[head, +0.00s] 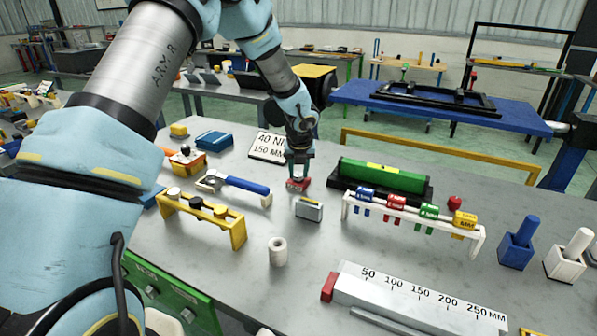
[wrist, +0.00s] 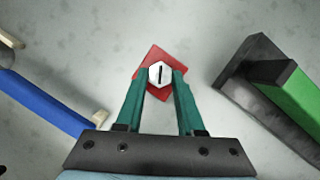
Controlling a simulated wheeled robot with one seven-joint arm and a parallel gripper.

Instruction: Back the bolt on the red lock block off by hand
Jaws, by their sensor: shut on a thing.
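The red lock block (head: 297,184) sits on the grey bench top, in front of the white sign. It also shows in the wrist view (wrist: 165,56), turned at an angle under my gripper. The bolt (wrist: 160,74) on it has a pale hexagonal head with a dark line across it. My gripper (wrist: 160,76) points down with its two green fingers closed on opposite sides of the bolt head. In the head view my gripper (head: 299,172) is directly above the block and hides most of the bolt.
A blue-handled tool (head: 240,184) lies left of the block. A green bar in a black holder (head: 383,176) stands close on the right. A small grey box (head: 309,209) is in front, with a white cylinder (head: 278,251) nearer. A white sign (head: 266,148) stands behind.

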